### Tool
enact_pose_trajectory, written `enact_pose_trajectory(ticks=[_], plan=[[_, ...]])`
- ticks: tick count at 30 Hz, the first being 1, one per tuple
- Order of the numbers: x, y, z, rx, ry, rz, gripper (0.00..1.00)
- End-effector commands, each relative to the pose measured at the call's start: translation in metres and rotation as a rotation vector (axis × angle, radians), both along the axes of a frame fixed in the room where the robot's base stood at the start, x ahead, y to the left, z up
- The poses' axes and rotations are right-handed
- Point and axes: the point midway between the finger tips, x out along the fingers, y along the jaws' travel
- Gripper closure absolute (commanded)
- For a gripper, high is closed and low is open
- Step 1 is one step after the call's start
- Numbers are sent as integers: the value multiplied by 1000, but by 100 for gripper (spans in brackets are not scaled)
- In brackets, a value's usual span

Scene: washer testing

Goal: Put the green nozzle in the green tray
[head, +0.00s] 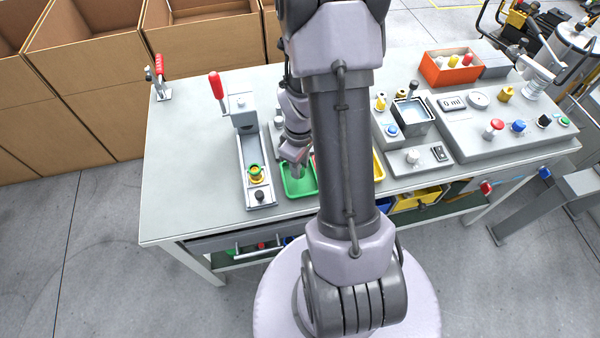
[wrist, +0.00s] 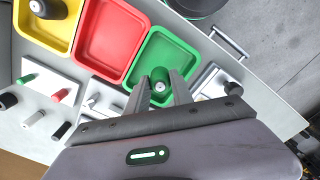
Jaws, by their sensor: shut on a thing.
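The green nozzle (wrist: 160,77) shows between my two fingertips in the wrist view, with its pale round end visible. My gripper (wrist: 159,89) is shut on it. Beyond the nozzle in that view lies the green tray (wrist: 179,43), whose visible floor looks empty. In the head view my gripper (head: 293,172) points down at the green tray (head: 287,190), over its area. The nozzle's height above the tray floor is hard to tell. My arm hides part of the table there.
A red tray (wrist: 110,38) and a yellow tray (wrist: 62,40) holding a dark part sit beside the green one. A clamp fixture (head: 245,145) with a red handle stands left of the trays. A test panel (head: 480,115) is on the right.

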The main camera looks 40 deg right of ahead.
Motion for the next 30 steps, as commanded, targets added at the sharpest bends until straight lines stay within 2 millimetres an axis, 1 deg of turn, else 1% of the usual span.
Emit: enact_pose_trajectory(ticks=[1, 3, 4, 10, 14, 15, 17, 18, 27, 29, 30], plan=[[-1, 0, -12, 1, 2, 0, 100], [-1, 0, -27, 1, 2, 0, 100], [-1, 0, -31, 1, 2, 0, 100], [-1, 0, -29, 1, 0, 0, 100], [-1, 0, -33, 1, 1, 0, 100], [-1, 0, -34, 1, 1, 0, 70], [-1, 0, -33, 1, 1, 0, 58], [-1, 0, -32, 1, 1, 0, 51], [-1, -1, -31, 1, 0, 0, 50], [-1, -1, -24, 0, 0, 0, 50], [0, -1, -17, -1, -1, 0, 50]])
